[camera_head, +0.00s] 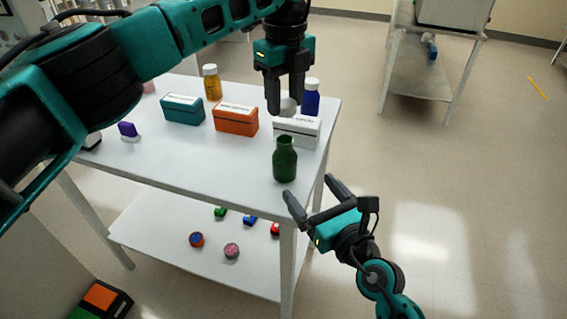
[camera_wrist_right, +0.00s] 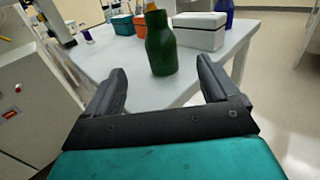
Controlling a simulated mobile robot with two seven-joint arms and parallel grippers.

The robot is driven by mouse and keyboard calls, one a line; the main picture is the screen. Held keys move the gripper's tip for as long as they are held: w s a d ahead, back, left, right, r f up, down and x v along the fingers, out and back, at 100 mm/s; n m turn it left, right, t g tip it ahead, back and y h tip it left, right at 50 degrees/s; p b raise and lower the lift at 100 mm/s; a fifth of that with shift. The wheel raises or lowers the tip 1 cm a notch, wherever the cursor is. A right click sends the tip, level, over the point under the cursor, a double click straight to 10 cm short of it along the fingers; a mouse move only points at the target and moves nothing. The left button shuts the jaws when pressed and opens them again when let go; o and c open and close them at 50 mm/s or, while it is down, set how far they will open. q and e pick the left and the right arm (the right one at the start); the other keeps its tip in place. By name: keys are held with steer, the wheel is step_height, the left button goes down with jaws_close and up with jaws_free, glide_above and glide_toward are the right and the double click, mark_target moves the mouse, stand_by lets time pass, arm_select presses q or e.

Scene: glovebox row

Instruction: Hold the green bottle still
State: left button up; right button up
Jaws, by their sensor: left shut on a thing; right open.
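The green bottle (camera_head: 285,162) stands upright near the front right corner of the white table (camera_head: 215,165). No cap shows on its neck. In the right wrist view the bottle (camera_wrist_right: 161,45) appears between and beyond my right fingers. My right gripper (camera_head: 311,192) is open and empty, just off the table's corner and apart from the bottle. My left gripper (camera_head: 284,98) is shut on a small white round thing (camera_head: 289,105), which looks like a cap. It is above the table behind the bottle; its fingers partly hide the white piece.
A white box (camera_head: 297,131) stands close behind the bottle, with a blue bottle (camera_head: 310,100) behind it. An orange box (camera_head: 236,120), a teal box (camera_head: 182,109) and an amber bottle (camera_head: 212,84) stand farther left. A lower shelf (camera_head: 180,250) holds small items.

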mark_target(291, 165)
steer(key=x, duration=1.2)
steer(key=shift+r, duration=0.1)
steer(key=c, duration=1.5)
arm_select(q)
steer(key=shift+f, duration=2.5)
